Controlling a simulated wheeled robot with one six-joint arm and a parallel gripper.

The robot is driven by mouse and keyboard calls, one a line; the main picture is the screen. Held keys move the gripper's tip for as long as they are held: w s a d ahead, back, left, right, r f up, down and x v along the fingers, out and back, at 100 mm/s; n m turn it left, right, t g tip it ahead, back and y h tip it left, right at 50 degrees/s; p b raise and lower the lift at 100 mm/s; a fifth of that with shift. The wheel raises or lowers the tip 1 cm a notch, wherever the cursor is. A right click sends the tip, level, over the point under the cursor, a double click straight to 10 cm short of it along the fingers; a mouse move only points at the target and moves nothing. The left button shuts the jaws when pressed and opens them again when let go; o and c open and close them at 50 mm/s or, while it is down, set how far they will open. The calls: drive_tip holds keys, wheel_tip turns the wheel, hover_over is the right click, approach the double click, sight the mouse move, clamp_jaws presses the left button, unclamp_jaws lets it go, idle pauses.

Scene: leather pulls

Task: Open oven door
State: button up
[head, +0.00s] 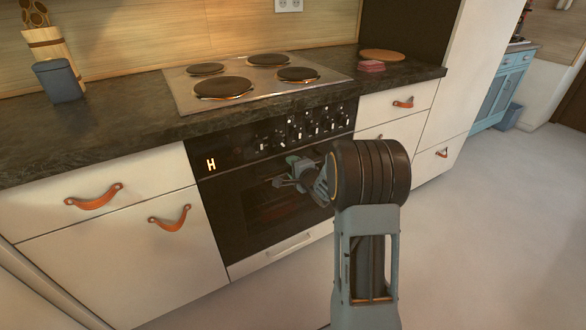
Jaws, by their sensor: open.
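The oven (222,166) is built in under the hob, with a black control panel, a row of knobs and a lit display at its left. The dark glass oven door (232,222) looks closed, upright and in line with the fronts beside it. My gripper (284,183) is in front of the upper part of the door, with its fingers towards it and open. I cannot tell whether they touch the door. My arm hides the door's right side, and I cannot make out the door's handle clearly.
A light drawer with a bar handle (290,246) lies below the door. White cabinets with orange leather pulls (170,219) flank the oven. A hob (248,80) is set in the dark worktop (110,130). The pale floor (470,240) at the right is clear.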

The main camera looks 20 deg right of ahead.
drive_tip(key=shift+c, duration=0.2)
clamp_jaws()
idle(0.3)
